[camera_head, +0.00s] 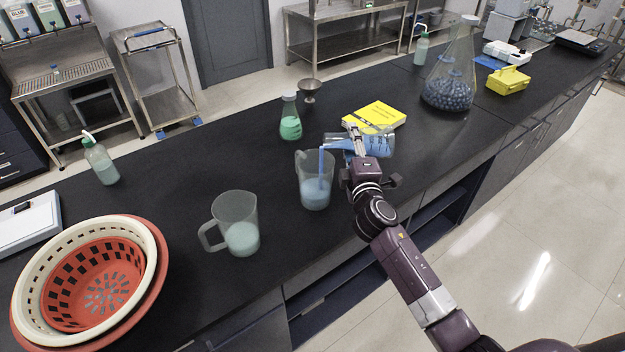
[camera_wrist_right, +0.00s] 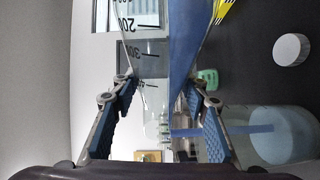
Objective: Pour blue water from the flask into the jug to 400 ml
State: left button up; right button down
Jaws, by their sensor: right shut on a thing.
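My right gripper (camera_head: 356,148) is shut on the clear flask (camera_head: 378,142), which lies tipped nearly on its side with its mouth to the left. Blue water is in the flask, and a blue stream (camera_head: 321,160) falls from its mouth into the jug (camera_head: 303,172). The jug stands upright and holds blue water (camera_head: 314,194) in its lower part; its exact level against any marks is unreadable. In the right wrist view the flask (camera_wrist_right: 150,50) shows printed marks between the finger pads, and the jug (camera_wrist_right: 285,118) shows at right. My left gripper is out of view.
A second jug (camera_head: 237,211) with pale liquid stands left of the first. A green-liquid flask (camera_head: 290,118), a metal cup (camera_head: 310,88) and a yellow book (camera_head: 374,116) are behind. Baskets (camera_head: 152,245) fill the left front; a large flask (camera_head: 454,62) stands at right.

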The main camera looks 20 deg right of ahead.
jog(key=shift+r+n, duration=0.1)
jog(key=shift+n, duration=0.4)
dwell(1.9)
jog(key=shift+f+m+b, duration=0.2)
jog(key=shift+m+b, duration=0.1)
jog(key=shift+m, duration=1)
jog(key=shift+m+b, duration=0.3)
jog(key=shift+m, duration=0.1)
jog(key=shift+r, duration=0.15)
